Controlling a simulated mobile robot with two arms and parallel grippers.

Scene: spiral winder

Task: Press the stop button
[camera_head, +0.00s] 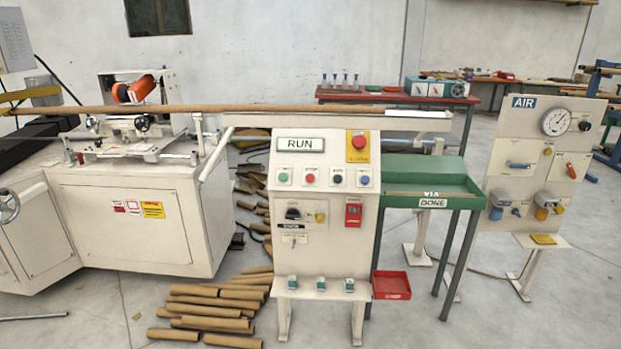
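A white control stand (325,245) faces me in the middle of the camera_head view. Its display (300,145) reads RUN. Below it is a row of small buttons: a green button (283,177), a red button (310,178), a dark button (336,179) and a blue button (364,180). Their labels are too small to read. A larger red mushroom button (358,142) sits on a yellow plate at the upper right of the panel. A red box-shaped switch (353,214) is lower on the panel. Neither of my grippers shows.
The white winder machine (125,220) stands at left, with a long brown tube (230,108) running right behind the panel. Cardboard tubes (215,310) lie on the floor left of the stand. A green DONE tray (425,175) and AIR panel (540,150) stand at right. A red bin (391,285) is beside the stand.

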